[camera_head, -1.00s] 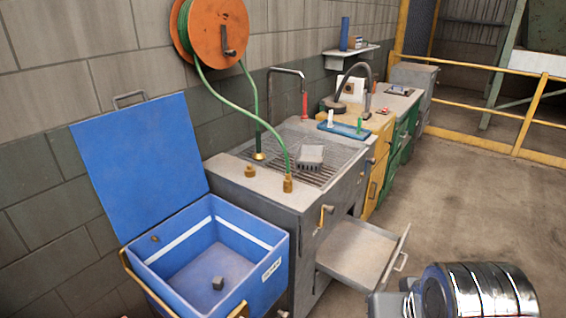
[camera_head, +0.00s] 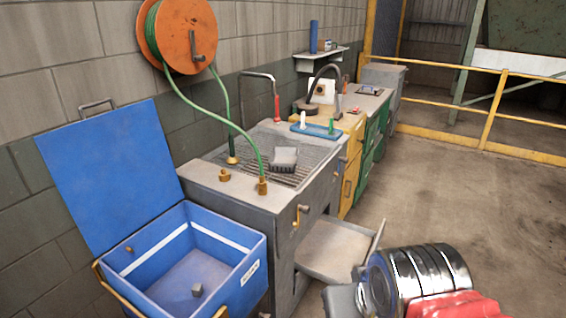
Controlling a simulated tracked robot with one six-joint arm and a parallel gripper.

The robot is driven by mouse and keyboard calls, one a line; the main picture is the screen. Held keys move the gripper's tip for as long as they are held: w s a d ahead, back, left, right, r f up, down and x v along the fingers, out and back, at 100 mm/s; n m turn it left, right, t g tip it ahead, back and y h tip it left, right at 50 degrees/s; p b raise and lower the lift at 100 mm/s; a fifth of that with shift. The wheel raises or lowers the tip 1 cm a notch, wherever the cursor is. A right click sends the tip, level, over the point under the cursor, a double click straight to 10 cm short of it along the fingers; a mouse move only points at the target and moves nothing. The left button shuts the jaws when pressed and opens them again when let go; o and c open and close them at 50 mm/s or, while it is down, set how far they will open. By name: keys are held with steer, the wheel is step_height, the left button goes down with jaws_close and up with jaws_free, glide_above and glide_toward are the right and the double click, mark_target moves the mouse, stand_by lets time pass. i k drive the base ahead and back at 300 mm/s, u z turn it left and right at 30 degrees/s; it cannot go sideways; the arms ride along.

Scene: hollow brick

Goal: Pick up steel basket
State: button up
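A small grey ribbed metal piece (camera_head: 283,158), which may be the steel basket, lies on the slatted grate of the grey workbench. It is too small to tell for sure whether it is a basket. Nothing touches it from above. Part of my arm (camera_head: 415,280), shiny banded metal with a red section, shows at the lower right, well apart from this piece. My gripper's fingers are not seen.
A blue bin (camera_head: 205,255) with its lid raised stands at the lower left, with a small grey cube (camera_head: 197,290) inside. An open drawer (camera_head: 335,250) juts from the workbench. A green hose (camera_head: 235,125) hangs over the bench from an orange reel (camera_head: 185,35). Floor at right is clear.

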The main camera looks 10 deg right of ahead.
mark_target(284, 160)
steer(key=z, duration=0.05)
steer(key=i, duration=1)
steer(key=k, duration=0.55)
steer(key=u, duration=2.55)
